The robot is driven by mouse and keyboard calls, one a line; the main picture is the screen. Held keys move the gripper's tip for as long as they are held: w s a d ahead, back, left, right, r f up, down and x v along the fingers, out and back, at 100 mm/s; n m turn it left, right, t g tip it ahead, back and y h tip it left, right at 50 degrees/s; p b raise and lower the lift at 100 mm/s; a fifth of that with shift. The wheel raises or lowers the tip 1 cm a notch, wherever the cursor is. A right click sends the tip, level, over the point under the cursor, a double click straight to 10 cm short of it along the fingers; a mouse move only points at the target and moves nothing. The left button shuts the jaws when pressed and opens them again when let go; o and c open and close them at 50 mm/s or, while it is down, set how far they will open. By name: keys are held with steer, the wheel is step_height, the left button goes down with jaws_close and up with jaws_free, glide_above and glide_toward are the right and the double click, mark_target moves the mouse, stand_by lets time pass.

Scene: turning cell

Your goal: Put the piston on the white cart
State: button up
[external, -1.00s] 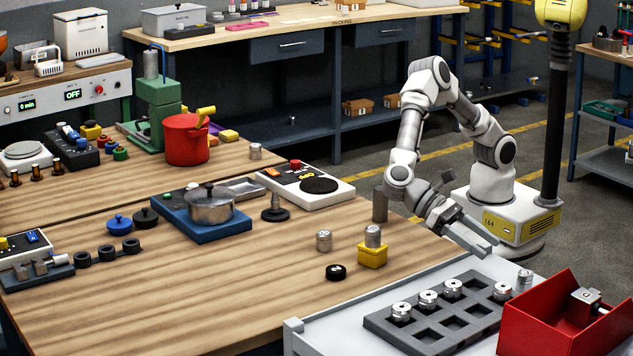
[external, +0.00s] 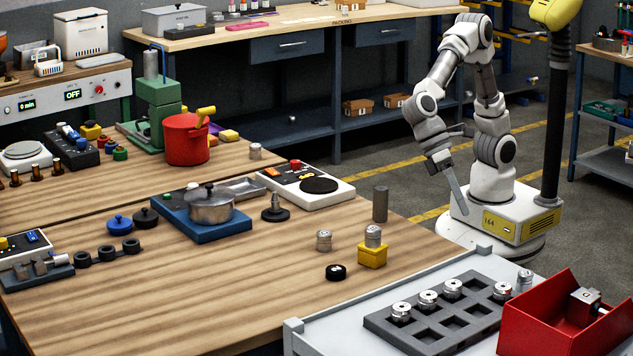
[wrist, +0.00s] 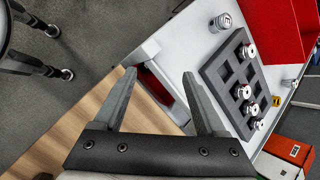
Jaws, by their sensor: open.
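Silver piston-like cylinders stand in several places. One (external: 324,241) is on the wooden table, one (external: 373,236) is on a yellow block, and one (external: 525,279) is on the white cart (external: 330,333) between the grey tray and the red bin. A silver cylinder also stands on the cart in the wrist view (wrist: 221,22). Which one the task means cannot be told. My gripper (external: 462,205) hangs beyond the table's right corner, pointing down, clear of all of them. In the wrist view its two fingers (wrist: 159,73) are apart with nothing held between them.
The cart carries a grey tray (external: 425,334) with several silver round parts and a red bin (external: 545,320) holding a metal block. A dark grey cylinder (external: 380,204) stands at the table's right corner. A black round part (external: 336,272) lies nearby. The table's front middle is clear.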

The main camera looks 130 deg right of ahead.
steer(key=s+d+r+n+t+h, duration=0.2)
steer(key=s+d, duration=0.6)
steer(key=d, duration=0.4)
steer(key=s+d+r+n+t+h, duration=0.2)
steer(key=s+d+n+t+h, duration=0.2)
steer(key=s+d, duration=0.4)
steer(key=d+n+h, duration=0.1)
steer(key=d+n, duration=0.1)
steer(key=d, duration=0.1)
steer(key=shift+s+d+t, duration=0.3)
steer(key=shift+s+d, duration=0.05)
steer(key=shift+r, duration=0.1)
step_height(320, 180, up, 12)
steer(key=p, duration=1.1)
steer(key=shift+f+p, duration=0.25)
steer(key=shift+p, duration=0.05)
